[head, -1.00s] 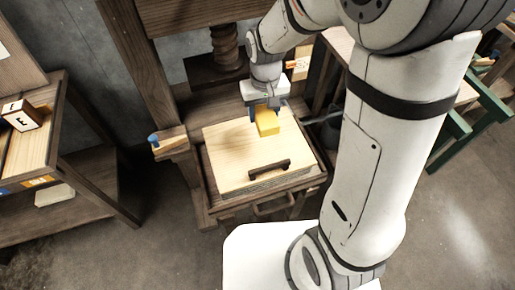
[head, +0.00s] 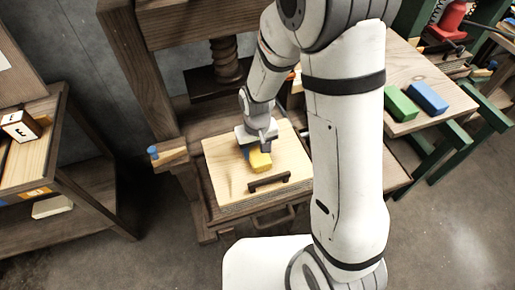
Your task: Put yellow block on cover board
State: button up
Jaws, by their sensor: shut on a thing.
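The yellow block (head: 260,162) is in my gripper (head: 256,154), over the middle of the pale wooden cover board (head: 222,165). My gripper is shut on the block and points down from above. The block is low over the board; I cannot tell whether it touches it. The cover board has a dark handle (head: 269,182) near its front edge, just in front of the block. The far right part of the board is hidden behind my arm.
A wooden press with a dark screw (head: 226,60) stands behind the board. A green block (head: 401,104) and a blue block (head: 429,98) lie on a table at right. A wooden shelf with a lettered block (head: 21,126) stands at left.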

aim_at(257, 149)
jog(key=shift+f, duration=0.2)
jog(key=o, duration=1)
jog(key=shift+r, duration=0.1)
jog(key=shift+o, duration=0.2)
notch_tip(257, 149, up, 12)
jog(key=s+d+r+m+t, duration=0.2)
jog(key=s+d+r+m, duration=0.1)
jog(key=s+d+r, duration=0.7)
jog(key=s+d, duration=0.2)
jog(key=shift+s+d+t, duration=0.25)
jog(key=shift+d+t, duration=0.05)
